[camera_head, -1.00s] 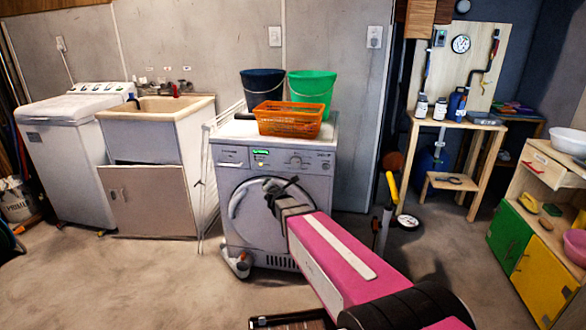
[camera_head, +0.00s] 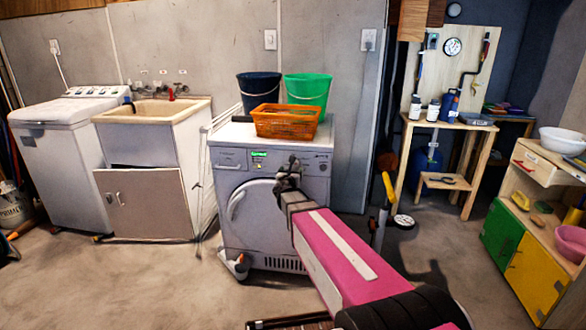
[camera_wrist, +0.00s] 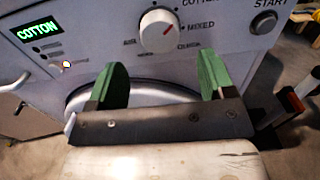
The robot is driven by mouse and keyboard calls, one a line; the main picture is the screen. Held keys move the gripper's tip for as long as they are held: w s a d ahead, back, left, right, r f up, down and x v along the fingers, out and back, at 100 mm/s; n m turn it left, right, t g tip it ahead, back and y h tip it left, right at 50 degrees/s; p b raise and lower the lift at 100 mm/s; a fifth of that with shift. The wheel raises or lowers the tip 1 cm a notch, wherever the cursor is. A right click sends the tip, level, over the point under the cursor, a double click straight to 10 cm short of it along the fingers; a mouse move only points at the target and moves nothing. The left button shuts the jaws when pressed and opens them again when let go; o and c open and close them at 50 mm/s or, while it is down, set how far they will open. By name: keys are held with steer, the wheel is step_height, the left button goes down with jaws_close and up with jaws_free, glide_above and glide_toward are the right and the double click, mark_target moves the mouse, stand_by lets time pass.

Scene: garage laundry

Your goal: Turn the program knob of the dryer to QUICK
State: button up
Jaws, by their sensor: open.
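The dryer (camera_head: 240,220) is the white front-loading machine in the middle of the head view, with its round door below the control panel. Labels such as MIXED ring the dial, and the green display (camera_wrist: 38,29) reads COTTON. My gripper (camera_wrist: 163,80) is open and empty, its two green fingers below the knob and apart from it. In the head view my gripper (camera_head: 290,168) is in front of the panel and hides the knob.
An orange basket (camera_head: 286,122), a dark bucket (camera_head: 258,88) and a green bucket (camera_head: 308,90) stand on the dryer. A START button (camera_wrist: 263,22) is right of the knob. A drying rack (camera_head: 207,180) leans at the dryer's left side. A yellow-handled tool (camera_head: 387,190) stands to the right.

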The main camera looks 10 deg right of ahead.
mark_target(293, 166)
steer(key=x, duration=0.5)
steer(key=shift+w+d, duration=0.1)
steer(key=shift+w, duration=0.15)
steer(key=c, duration=0.9)
